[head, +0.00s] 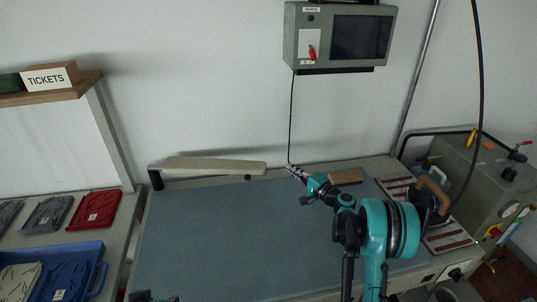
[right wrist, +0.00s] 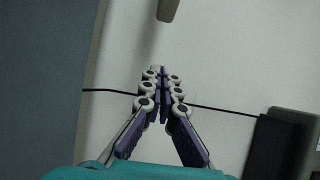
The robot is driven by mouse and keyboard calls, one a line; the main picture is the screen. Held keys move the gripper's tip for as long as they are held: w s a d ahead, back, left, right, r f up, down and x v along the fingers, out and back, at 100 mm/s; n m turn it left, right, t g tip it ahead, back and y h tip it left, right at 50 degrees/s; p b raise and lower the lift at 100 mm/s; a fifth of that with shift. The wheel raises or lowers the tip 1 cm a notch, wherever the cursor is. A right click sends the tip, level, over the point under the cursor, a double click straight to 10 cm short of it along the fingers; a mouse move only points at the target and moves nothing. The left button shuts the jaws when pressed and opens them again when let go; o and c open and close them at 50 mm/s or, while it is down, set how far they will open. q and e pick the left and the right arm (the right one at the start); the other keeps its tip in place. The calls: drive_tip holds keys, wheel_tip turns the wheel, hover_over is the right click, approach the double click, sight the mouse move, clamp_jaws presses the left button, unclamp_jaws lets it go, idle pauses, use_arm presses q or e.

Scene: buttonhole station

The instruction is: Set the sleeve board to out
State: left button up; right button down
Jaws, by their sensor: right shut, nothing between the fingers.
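The sleeve board (head: 214,166) is a long, narrow beige board. It lies along the wall at the back edge of the blue-grey table, on a dark bracket (head: 155,179) at its left end. A small dark knob (head: 248,177) sits under its right end. My right gripper (head: 291,169) is shut and empty, just right of the board's right end and apart from it. In the right wrist view, the shut fingertips (right wrist: 160,72) point towards a board end (right wrist: 168,9) at the top. Dark shapes at the bottom edge, perhaps my left gripper (head: 152,297), are mostly cut off.
A control box with a screen (head: 339,38) hangs on the wall; its black cable (head: 291,115) drops behind my right gripper. A brown block (head: 346,177) and an iron (head: 430,196) lie to the right. The blue-grey tabletop (head: 230,235) is clear.

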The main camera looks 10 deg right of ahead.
drive_tip(key=w+a+b, duration=0.3)
drive_tip(key=w+a, duration=0.2)
drive_tip(key=a, duration=0.2)
drive_tip(key=shift+w+a+b, duration=0.2)
drive_tip(key=shift+w+b, duration=0.1)
drive_tip(key=shift+b, duration=0.1)
drive_tip(key=shift+r, duration=0.1)
drive_tip(key=shift+s, duration=0.1)
